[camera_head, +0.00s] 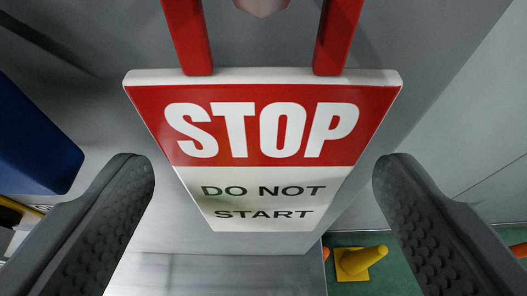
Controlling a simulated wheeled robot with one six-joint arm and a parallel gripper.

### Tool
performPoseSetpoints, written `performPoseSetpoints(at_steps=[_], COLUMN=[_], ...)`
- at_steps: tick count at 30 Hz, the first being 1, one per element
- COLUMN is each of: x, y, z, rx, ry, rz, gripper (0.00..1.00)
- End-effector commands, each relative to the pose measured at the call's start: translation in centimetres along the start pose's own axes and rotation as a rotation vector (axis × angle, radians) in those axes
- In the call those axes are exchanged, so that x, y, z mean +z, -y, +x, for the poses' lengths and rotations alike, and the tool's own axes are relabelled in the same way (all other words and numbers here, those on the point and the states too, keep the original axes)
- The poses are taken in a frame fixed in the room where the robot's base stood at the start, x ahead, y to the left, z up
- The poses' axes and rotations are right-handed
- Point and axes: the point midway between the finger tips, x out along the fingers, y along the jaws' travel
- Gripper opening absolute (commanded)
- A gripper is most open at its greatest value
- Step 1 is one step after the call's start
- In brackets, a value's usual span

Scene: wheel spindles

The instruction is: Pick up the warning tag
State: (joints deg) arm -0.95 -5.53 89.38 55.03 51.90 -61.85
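The warning tag (262,180) is a white board with a red upper band reading STOP and black words DO NOT START below. It hangs upright in the middle of the view by a red strap or handle (190,38), which runs up out of the picture on both sides. My gripper (264,178) is open, with one dark ridged finger to the left of the tag and one to the right. Both fingers are apart from the tag, with a gap on each side. Nothing is held between them.
A grey surface (440,45) stands behind the tag. A pinkish rounded piece (262,6) shows at the top centre. A dark blue block (30,140) is at the left. A yellow cone (358,262) stands on the green floor at the lower right.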

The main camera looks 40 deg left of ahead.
Motion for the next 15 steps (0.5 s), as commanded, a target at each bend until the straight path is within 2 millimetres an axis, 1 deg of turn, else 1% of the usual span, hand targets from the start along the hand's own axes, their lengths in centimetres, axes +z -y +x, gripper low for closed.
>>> performPoseSetpoints(at_steps=[1,2,3,5,6,7,15], x=[0.01,0.01,0.01,0.01,0.01,0.01,-0.08], y=[0.0,-0.01,-0.01,-0.01,0.0,0.0,0.0], z=[0.0,-0.01,-0.01,-0.01,-0.02,-0.02,-0.07], rx=[0.0,0.0,0.0,0.0,0.0,0.0,0.0], ry=[0.0,0.0,0.0,0.0,0.0,0.0,0.0], rz=[0.0,0.0,0.0,0.0,0.0,0.0,0.0], gripper=[0.68,0.62,0.54,0.43,0.35,0.32,0.32])
